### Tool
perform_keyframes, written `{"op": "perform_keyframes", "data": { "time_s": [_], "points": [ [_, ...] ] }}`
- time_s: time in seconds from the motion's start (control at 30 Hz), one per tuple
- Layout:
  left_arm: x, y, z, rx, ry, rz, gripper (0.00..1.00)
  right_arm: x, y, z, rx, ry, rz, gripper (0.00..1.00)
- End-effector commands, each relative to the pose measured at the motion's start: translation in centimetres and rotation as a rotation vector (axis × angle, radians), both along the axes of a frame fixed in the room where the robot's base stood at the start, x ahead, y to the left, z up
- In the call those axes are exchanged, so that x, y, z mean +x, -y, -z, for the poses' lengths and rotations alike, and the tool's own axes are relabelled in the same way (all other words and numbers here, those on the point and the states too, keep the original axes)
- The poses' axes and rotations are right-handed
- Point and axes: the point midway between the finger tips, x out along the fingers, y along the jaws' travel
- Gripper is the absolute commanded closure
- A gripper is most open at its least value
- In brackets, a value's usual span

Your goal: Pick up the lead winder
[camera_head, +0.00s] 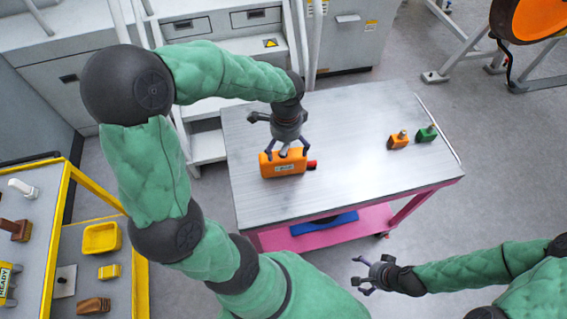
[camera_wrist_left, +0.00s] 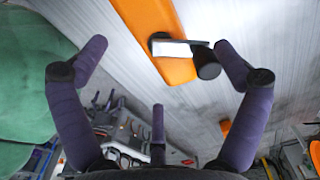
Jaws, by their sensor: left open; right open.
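An orange case (camera_head: 283,170) with a pale label and a red end lies on the metal-topped table; I take it to be the lead winder. My left gripper (camera_head: 286,151) is over its upper part, with fingers spread and open. In the left wrist view the orange body (camera_wrist_left: 150,18) runs between the two upper fingers, with a pale bar (camera_wrist_left: 172,48) and a black knob (camera_wrist_left: 207,66) on it. I see no finger closed on it; whether one touches is unclear. My right gripper (camera_head: 372,274) is open and empty, low in front of the table.
A small orange block (camera_head: 398,142) and a green block (camera_head: 427,134) stand at the table's right. The rest of the table top (camera_head: 350,165) is clear. A yellow-edged cart (camera_head: 140,275) with a yellow tray (camera_head: 101,237) is at left. Grey cabinets (camera_head: 195,27) stand behind.

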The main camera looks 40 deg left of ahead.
Motion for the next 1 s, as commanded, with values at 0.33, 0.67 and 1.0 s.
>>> {"op": "perform_keyframes", "data": {
  "time_s": [0.33,0.67,1.0],
  "points": [
    [-0.4,0.0,2.3,-0.001,-0.002,-0.001,0.03,0.0,0.0,0.8,0.000,0.000,0.000,0.04],
    [-1.0,-0.1,6.3,-0.001,-0.001,0.000,0.03,0.0,0.0,2.3,0.000,0.000,0.000,0.04],
    [-0.9,-0.1,6.2,-0.001,0.001,-0.001,0.36,0.0,0.0,2.2,0.000,0.000,0.000,0.04]
  ]
}}
